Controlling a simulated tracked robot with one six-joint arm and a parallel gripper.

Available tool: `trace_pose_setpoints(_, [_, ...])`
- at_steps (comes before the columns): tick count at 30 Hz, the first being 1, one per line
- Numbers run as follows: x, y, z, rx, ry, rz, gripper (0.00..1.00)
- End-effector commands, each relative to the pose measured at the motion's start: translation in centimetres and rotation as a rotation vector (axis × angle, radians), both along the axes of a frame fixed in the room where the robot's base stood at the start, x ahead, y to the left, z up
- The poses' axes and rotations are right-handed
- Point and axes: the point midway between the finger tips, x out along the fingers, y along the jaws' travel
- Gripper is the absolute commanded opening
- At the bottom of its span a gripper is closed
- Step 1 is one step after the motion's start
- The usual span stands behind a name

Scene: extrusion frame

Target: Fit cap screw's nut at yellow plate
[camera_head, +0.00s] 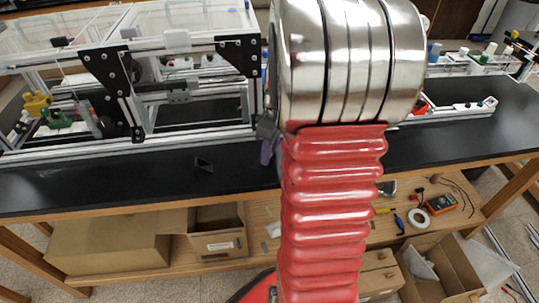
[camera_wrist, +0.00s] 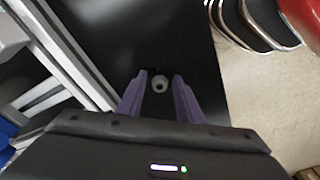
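My gripper (camera_wrist: 160,77) is open in the wrist view, its two purple fingers apart and pointing at the black bench top. A small grey round part with a dark centre (camera_wrist: 160,86) shows between the fingers, touching neither in the picture. It looks like a nut, but I cannot tell for certain, nor how far below the fingertips it is. In the head view my gripper (camera_head: 267,150) is mostly hidden behind my red arm; one purple finger shows. A yellow part (camera_head: 37,104) sits at the far left by the extrusion frame (camera_head: 150,131). I cannot make out a cap screw.
The black bench (camera_head: 80,188) is mostly clear in front of the frame. A small black bracket (camera_head: 203,165) lies on it. Cardboard boxes (camera_head: 217,243) and a multimeter (camera_head: 440,204) are on the lower shelf.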

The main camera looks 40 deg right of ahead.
Motion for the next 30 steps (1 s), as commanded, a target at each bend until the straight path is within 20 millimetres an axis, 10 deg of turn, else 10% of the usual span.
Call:
trace_pose_setpoints(13, [0.00, 0.00, 0.05, 0.000, 0.000, 0.001, 0.33])
trace_pose_setpoints(30, [0.01, 0.00, 0.06, 0.000, 0.000, 0.001, 0.00])
